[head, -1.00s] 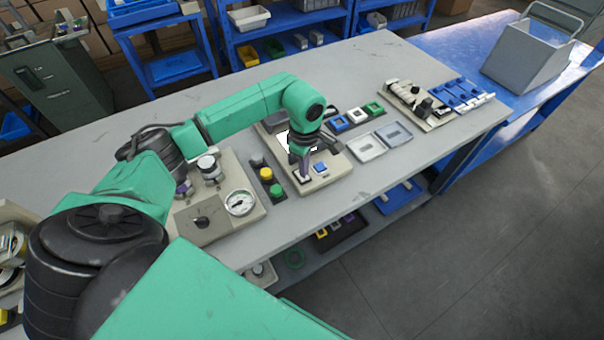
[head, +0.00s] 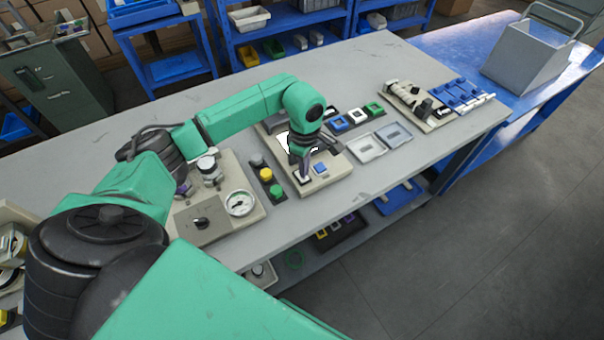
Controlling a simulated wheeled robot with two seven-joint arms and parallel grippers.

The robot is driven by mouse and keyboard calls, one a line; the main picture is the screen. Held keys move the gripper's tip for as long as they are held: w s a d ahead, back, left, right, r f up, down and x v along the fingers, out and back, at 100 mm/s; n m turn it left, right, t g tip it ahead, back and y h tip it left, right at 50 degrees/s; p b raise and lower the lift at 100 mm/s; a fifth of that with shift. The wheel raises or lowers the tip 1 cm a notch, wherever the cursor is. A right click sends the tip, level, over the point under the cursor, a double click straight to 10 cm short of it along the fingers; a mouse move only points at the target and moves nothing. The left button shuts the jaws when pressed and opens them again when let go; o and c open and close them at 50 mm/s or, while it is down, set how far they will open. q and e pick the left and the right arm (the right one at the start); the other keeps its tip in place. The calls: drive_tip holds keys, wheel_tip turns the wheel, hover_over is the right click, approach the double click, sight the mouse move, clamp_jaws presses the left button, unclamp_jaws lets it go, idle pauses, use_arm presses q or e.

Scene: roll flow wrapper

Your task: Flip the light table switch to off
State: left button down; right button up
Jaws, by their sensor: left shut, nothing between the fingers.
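The light table (head: 334,170) is a beige box on the grey bench with a bright white panel (head: 283,140), partly hidden by my left arm. A small pale switch (head: 304,178) sits in a dark frame at its front left, beside a blue button (head: 320,168). My left gripper (head: 304,172) is shut, empty, and points down right over the switch. Its tips look at or touching the switch, and I cannot tell which way the switch is tipped. My right gripper is not in view.
A beige gauge panel (head: 218,226) and a strip with grey, yellow and green buttons (head: 266,175) stand left of the light table. Two shallow trays (head: 366,149), coloured square frames (head: 357,115) and a rack of blue parts (head: 462,94) lie to the right.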

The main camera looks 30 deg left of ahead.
use_arm(q)
drive_tip(key=shift+f+b, duration=0.85)
drive_tip(key=shift+f, duration=0.05)
idle(0.8)
drive_tip(key=shift+r+p, duration=2.2)
drive_tip(key=shift+r, duration=1.35)
drive_tip(key=shift+f, duration=0.1)
